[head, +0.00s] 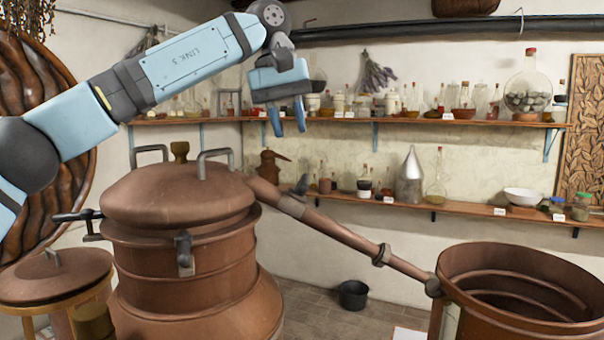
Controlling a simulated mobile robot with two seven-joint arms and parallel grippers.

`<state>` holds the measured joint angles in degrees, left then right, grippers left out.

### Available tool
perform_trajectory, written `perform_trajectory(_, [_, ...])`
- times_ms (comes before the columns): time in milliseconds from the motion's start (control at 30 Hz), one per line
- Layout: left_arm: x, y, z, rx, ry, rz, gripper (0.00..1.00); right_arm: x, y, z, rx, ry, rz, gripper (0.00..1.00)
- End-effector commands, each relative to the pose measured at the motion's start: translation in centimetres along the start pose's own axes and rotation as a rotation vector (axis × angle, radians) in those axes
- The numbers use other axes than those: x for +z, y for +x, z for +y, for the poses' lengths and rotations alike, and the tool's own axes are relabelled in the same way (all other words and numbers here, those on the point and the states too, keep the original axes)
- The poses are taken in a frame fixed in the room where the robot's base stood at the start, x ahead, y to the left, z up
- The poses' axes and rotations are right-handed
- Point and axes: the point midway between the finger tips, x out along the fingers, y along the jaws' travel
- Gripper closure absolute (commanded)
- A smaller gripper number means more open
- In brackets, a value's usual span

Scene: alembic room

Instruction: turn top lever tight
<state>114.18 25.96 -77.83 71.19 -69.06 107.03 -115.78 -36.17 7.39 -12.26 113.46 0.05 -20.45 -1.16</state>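A large copper still (190,270) stands at the left, with a domed lid (175,195) on it. A dark lever (78,215) sticks out left from the lid's rim. A metal clamp lever (184,252) hangs upright at the front of the rim. I cannot tell which is the top lever. My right gripper is not in view.
The copper pipe (345,236) slopes down right to an open copper vat (520,285). Shelves with bottles and jars (400,118) line the back wall. A smaller lidded copper vessel (55,278) stands front left. A black bucket (353,294) sits on the floor.

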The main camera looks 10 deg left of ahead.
Motion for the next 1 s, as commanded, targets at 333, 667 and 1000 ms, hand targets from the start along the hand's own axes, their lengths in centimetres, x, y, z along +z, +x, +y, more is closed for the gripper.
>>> perform_trajectory(333, [0.1,6.9,0.0,0.000,0.000,-0.002,0.71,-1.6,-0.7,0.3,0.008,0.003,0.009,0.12])
perform_trajectory(667, [0.0,9.4,0.0,0.001,-0.001,0.000,0.71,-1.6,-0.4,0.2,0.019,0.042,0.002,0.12])
perform_trajectory(1000, [0.0,9.4,0.0,0.001,-0.001,-0.001,0.98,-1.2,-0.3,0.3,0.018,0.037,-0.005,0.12])
